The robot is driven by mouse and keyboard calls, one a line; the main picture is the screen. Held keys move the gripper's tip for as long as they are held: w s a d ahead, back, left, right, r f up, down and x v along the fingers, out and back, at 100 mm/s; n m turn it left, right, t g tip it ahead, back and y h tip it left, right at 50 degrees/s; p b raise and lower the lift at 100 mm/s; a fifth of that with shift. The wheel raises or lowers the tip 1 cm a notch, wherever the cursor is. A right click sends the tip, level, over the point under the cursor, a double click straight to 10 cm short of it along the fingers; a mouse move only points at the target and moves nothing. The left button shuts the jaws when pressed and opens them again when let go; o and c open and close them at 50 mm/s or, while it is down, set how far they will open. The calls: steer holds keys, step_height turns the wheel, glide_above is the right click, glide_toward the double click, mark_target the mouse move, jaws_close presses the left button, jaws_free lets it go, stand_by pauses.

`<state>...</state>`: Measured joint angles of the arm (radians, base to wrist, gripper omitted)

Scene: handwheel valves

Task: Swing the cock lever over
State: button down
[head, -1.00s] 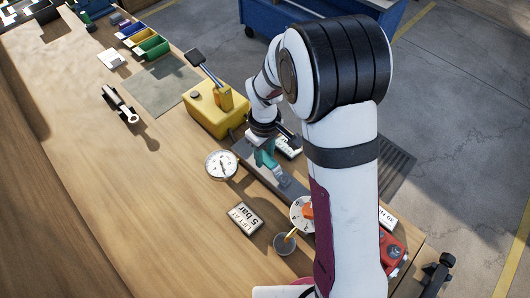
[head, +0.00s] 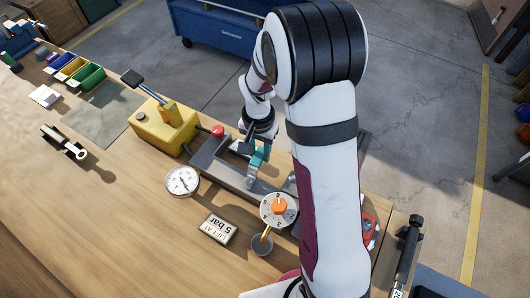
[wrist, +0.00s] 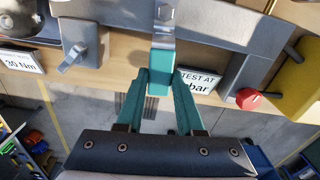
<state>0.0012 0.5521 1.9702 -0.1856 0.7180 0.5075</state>
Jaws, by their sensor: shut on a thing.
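The cock lever (wrist: 160,78) shows in the wrist view as a teal grip on a grey metal arm with a bolt head at its far end. My gripper (wrist: 163,88) has its two teal fingers closed on either side of the grip. In the head view the lever (head: 251,180) lies over the grey mounting rail (head: 212,168), and my gripper (head: 259,155) is at its upper end. The exact finger contact is partly hidden in the head view.
A yellow box (head: 160,130) with a black-ended lever and a red knob (head: 217,131) stand left of my gripper.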

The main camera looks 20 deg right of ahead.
steer(key=c, duration=0.5)
jaws_free()
steer(key=shift+s+d+m, duration=0.15)
steer(key=shift+m, duration=0.15)
steer(key=shift+c, duration=0.2)
steer(key=shift+r, duration=3)
